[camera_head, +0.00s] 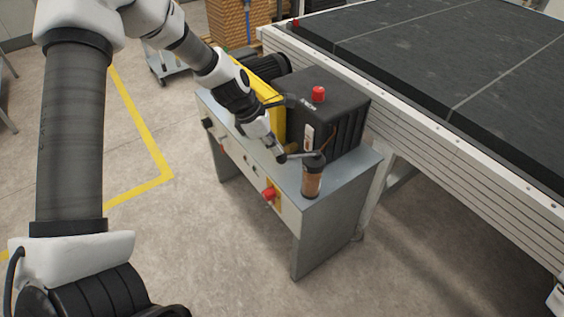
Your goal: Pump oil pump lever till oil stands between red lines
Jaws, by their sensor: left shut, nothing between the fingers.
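The oil pump (312,180) stands upright on the front right corner of a grey metal bench, with a brownish see-through cylinder under a dark cap. A thin lever (301,155) reaches left from its top. My left gripper (281,157) is shut and empty, its tip at the lever's left end; I cannot tell whether it touches. The red lines and the oil level are too small to make out. My right gripper is not in view.
Behind the pump is a black ribbed tank (335,105) with a red cap (319,94). A yellow guard (268,92) and a motor stand to its left. A red knob (269,194) sits on the bench front. A long conveyor (450,95) fills the right. Floor in front is clear.

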